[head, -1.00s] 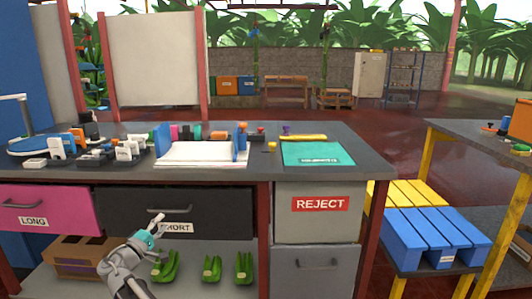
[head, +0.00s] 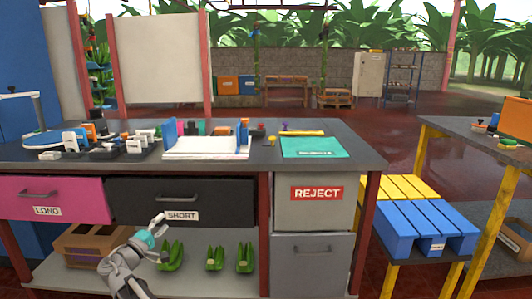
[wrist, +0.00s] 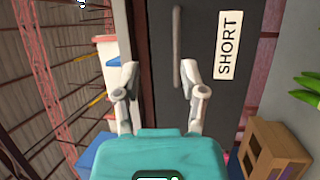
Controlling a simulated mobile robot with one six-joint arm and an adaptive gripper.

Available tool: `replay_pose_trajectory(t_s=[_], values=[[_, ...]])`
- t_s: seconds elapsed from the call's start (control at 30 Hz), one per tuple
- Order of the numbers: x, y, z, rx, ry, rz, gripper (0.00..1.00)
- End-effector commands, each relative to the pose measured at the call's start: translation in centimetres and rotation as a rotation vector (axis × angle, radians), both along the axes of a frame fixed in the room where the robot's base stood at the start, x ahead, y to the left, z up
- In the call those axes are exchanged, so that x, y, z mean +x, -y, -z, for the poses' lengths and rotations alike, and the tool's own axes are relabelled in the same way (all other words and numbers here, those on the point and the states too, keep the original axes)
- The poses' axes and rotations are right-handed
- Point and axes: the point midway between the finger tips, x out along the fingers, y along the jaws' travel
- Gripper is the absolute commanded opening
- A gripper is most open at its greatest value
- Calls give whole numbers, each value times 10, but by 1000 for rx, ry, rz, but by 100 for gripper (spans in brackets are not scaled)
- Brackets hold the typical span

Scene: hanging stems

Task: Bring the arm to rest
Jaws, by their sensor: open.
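My gripper (head: 161,225) is in front of the workbench, just below the front of the black drawer (head: 133,202) labelled SHORT. Its two fingers stand apart with nothing between them. In the wrist view, my gripper (wrist: 163,80) is open and empty, with the black drawer front (wrist: 190,75) and its handle (wrist: 177,46) ahead of it. That view is turned on its side, so the SHORT label (wrist: 229,46) reads upwards. The drawer looks shut.
The pink LONG drawer (head: 55,197) is to the left and the REJECT bin (head: 316,207) to the right. Green banana bunches (head: 216,257) and an open wooden crate (head: 90,242) are on the lower shelf. A blue slatted stand (head: 420,225) is at the right.

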Motion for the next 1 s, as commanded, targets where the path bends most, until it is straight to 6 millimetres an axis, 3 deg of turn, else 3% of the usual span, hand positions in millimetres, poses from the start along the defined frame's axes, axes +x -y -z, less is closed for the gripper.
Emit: replay_pose_trajectory(t_s=[0.37,0.57,0.77,1.0], values=[[13,47,14,56,-68,64,54],[20,88,28,110,-131,121,54],[26,149,49,197,-223,208,54],[20,248,88,366,-386,356,54]])
